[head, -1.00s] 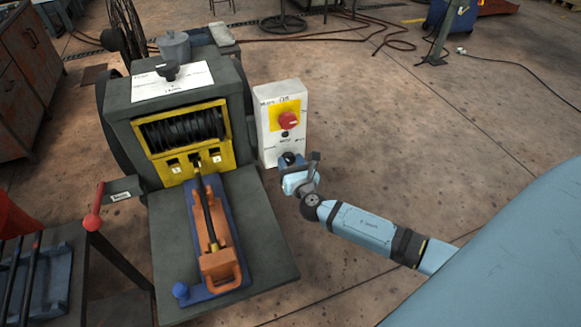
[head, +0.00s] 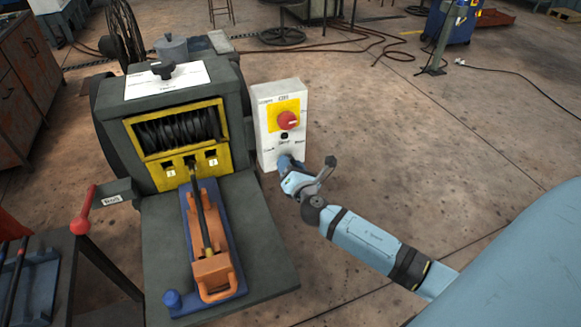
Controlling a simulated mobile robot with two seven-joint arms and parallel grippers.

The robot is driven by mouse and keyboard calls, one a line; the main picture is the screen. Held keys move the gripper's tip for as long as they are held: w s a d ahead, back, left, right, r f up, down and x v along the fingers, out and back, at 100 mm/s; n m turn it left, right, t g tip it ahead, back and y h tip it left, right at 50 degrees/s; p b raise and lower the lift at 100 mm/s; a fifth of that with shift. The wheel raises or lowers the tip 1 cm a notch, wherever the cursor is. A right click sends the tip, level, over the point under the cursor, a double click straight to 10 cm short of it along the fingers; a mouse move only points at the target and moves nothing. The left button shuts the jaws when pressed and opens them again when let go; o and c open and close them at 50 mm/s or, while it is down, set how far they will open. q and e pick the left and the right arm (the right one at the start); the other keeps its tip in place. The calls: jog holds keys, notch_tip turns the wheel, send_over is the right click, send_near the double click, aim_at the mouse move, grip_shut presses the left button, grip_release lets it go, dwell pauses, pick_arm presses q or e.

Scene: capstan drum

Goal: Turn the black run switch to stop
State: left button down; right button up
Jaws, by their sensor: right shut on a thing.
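The white control box (head: 265,140) stands upright at the right side of the machine. It carries a red knob (head: 288,120) on a yellow plate, a small black button (head: 284,136) below, and small printed labels lower down. My right gripper (head: 286,161) is at the lower front of the box, shut on the black run switch. The gripper covers the switch, so its pointing direction cannot be seen. My right wrist is tilted, with its grey side part up to the right. My left gripper is not in view.
The dark green machine (head: 225,85) has a yellow-framed drum opening and a bench with an orange-handled tool (head: 212,270) on a blue base. The floor right of the box is mostly clear, apart from my arm.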

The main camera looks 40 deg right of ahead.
dwell(0.3)
jog(key=o, duration=0.9)
jog(key=b+v, duration=0.1)
jog(key=v, duration=1.2)
jog(key=shift+s, duration=0.4)
